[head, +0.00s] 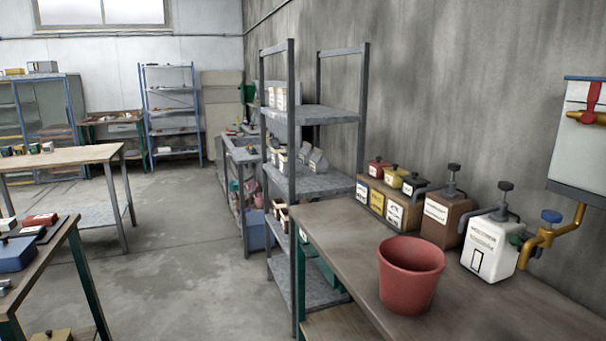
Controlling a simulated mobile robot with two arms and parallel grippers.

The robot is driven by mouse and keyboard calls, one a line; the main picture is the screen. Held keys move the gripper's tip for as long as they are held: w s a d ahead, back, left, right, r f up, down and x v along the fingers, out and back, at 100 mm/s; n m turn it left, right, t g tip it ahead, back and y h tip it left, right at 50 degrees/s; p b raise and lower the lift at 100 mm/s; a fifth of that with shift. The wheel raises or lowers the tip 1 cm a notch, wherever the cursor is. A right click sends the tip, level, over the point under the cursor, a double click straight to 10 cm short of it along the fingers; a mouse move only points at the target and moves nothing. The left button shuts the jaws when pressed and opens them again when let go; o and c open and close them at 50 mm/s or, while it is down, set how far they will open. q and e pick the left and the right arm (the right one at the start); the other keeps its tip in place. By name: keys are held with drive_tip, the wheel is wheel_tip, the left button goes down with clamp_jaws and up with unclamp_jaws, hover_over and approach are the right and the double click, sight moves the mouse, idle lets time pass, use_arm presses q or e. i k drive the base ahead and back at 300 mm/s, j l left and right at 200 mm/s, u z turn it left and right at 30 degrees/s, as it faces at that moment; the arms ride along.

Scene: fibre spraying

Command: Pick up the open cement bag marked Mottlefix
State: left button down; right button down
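I cannot make out the name Mottlefix on anything in the head view. Small bag-like packs with pale labels (277,98) stand on the upper level of the grey metal rack (320,113). On its middle level are grey bag-like shapes (318,161) and more pale packs (281,160). Further tan packs (281,213) sit on a lower level, partly behind the rack post. Their print is too small to read, and I cannot tell which are open. Neither of my grippers is in view.
The wooden bench (462,313) at right holds a red bucket (410,275), a white pump container (490,247), a brown one (443,220) and a box of small cans (388,207). A wall dispenser (581,150) hangs above. Tables stand left; the concrete floor (180,240) between is clear.

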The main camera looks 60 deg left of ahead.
sight(275, 150)
drive_tip(key=j+u, duration=0.55)
drive_tip(key=u, duration=0.2)
drive_tip(key=i+j+u, duration=0.1)
drive_tip(key=j, duration=0.3)
drive_tip(key=i+j+u, duration=0.1)
drive_tip(key=j, duration=0.3)
drive_tip(key=i+j+u, duration=0.1)
drive_tip(key=j, duration=0.25)
drive_tip(key=i+j, duration=0.2)
drive_tip(key=j, duration=0.15)
drive_tip(key=i+j+u, duration=0.15)
drive_tip(key=j, duration=0.25)
drive_tip(key=i+j+u, duration=0.1)
drive_tip(key=j, duration=0.25)
drive_tip(key=i+j, duration=0.15)
drive_tip(key=j, duration=0.2)
drive_tip(key=i+j, duration=0.2)
drive_tip(key=j, duration=0.15)
drive_tip(key=i+j, duration=0.15)
drive_tip(key=j, duration=0.25)
drive_tip(key=i+j, duration=0.2)
drive_tip(key=j, duration=0.15)
drive_tip(key=i+j, duration=0.15)
drive_tip(key=j, duration=0.2)
